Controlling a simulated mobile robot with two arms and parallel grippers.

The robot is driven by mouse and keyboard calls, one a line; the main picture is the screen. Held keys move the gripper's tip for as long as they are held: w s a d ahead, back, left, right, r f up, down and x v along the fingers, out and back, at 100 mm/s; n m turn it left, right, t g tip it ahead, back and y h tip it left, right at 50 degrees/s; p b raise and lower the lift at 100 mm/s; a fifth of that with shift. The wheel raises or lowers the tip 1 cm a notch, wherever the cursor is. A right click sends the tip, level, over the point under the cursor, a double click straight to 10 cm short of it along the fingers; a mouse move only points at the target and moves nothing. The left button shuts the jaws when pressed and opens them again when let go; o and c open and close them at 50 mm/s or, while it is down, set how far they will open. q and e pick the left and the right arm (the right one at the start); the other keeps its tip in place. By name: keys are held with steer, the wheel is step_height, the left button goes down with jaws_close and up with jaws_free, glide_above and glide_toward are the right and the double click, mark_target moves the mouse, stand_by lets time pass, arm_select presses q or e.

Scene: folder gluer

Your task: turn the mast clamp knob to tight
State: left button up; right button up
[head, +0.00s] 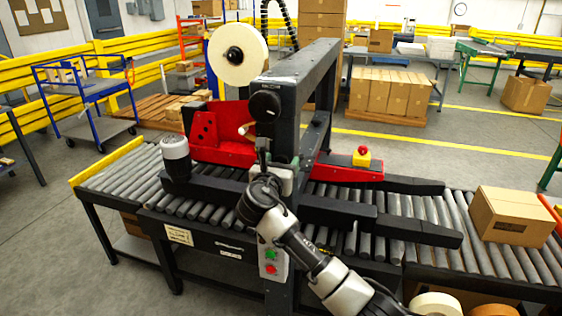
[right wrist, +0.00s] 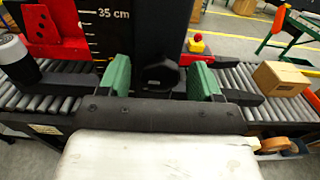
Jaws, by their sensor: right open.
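The dark mast (head: 290,115) of the red and black machine rises over the roller conveyor. In the right wrist view, a black faceted knob (right wrist: 160,75) sits low on the mast, below a scale marked 35 cm. My right gripper (right wrist: 162,82) is open, with one green finger on each side of this knob and visible gaps between. In the head view my right gripper (head: 268,166) is in front of the mast and hides this spot. A round black knob (head: 264,104) also shows higher on the mast. My left gripper is not in view.
A red emergency button on a yellow box (head: 362,156) is right of the mast. A grey-white cylinder (head: 175,148) stands to its left. A carton (head: 513,215) sits on the right rollers. Green and red buttons (head: 271,262) are below my right gripper.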

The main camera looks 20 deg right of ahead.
steer(key=shift+w+d, duration=0.15)
steer(key=shift+w, duration=0.1)
steer(key=c, duration=0.9)
